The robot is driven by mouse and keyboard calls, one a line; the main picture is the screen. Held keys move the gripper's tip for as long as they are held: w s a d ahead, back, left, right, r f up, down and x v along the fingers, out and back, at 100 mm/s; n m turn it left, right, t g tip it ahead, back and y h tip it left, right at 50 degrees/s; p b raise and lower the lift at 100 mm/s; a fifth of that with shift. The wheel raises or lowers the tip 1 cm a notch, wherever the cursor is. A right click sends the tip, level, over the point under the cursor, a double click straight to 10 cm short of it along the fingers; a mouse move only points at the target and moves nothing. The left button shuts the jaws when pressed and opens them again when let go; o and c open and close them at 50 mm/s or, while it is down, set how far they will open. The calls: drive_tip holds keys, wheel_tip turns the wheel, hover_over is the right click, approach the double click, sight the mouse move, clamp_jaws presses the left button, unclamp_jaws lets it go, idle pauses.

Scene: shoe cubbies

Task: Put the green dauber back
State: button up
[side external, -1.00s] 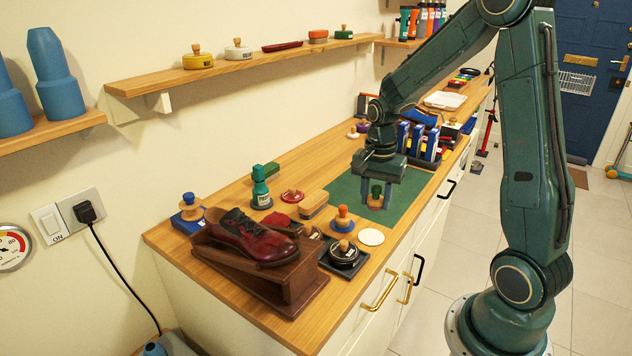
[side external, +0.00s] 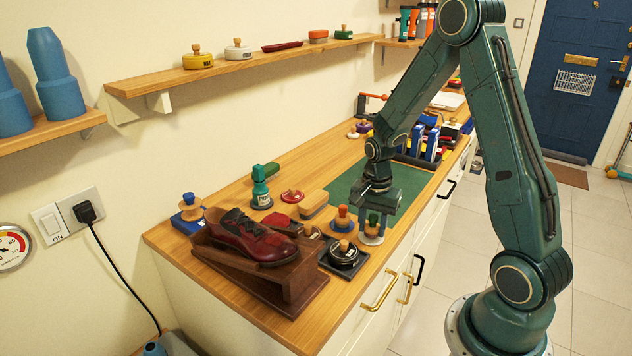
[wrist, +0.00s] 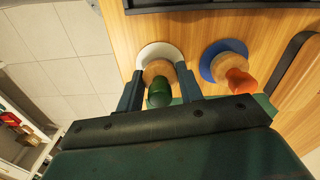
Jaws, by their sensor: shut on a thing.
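The green dauber (side external: 373,219) has a green knob on a round wooden body. My gripper (side external: 374,224) is shut on it, with one finger on each side. The white round disc (side external: 371,239) is directly under the dauber. In the wrist view the green knob (wrist: 159,92) shows between the fingers, with the wooden body over the white disc (wrist: 158,50). Whether the dauber touches the disc or hangs just above it, I cannot tell.
An orange-knobbed dauber (side external: 342,218) stands on a blue disc just left of my gripper. A black round tin (side external: 344,254) is in front. A dark red shoe (side external: 250,238) sits on a wooden stand. The green mat (side external: 405,185) behind is mostly clear.

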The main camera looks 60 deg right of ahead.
sight(373, 215)
drive_tip(key=shift+f, duration=0.25)
drive_tip(key=shift+f, duration=0.15)
drive_tip(key=o, duration=0.9)
drive_tip(key=shift+r, duration=0.2)
wheel_tip(373, 215, up, 11)
drive_tip(key=shift+w+f, duration=0.1)
drive_tip(key=shift+r, duration=0.6)
